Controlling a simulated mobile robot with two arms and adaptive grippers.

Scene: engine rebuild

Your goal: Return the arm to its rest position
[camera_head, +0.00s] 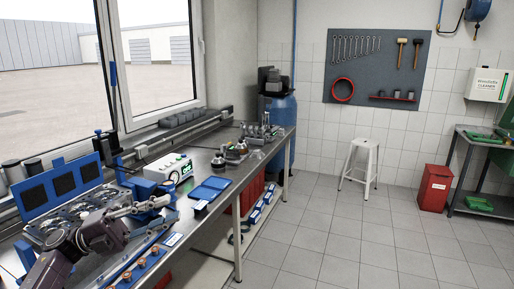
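My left arm (98,233) comes in from the lower left over the workbench. My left gripper (158,203) is at its far end, above the bench and close to a blue vise-like fixture (147,188). The gripper is small and overlaps metal parts behind it, so I cannot tell whether its fingers are open or shut, or whether it touches the fixture. My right gripper is not in view.
The steel workbench (222,190) runs along the window. It carries a grey engine block (42,232), a white instrument box (168,168), a blue tray (210,187) and small orange-topped parts (140,262). A white stool (360,160) and red bin (434,188) stand beyond open floor.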

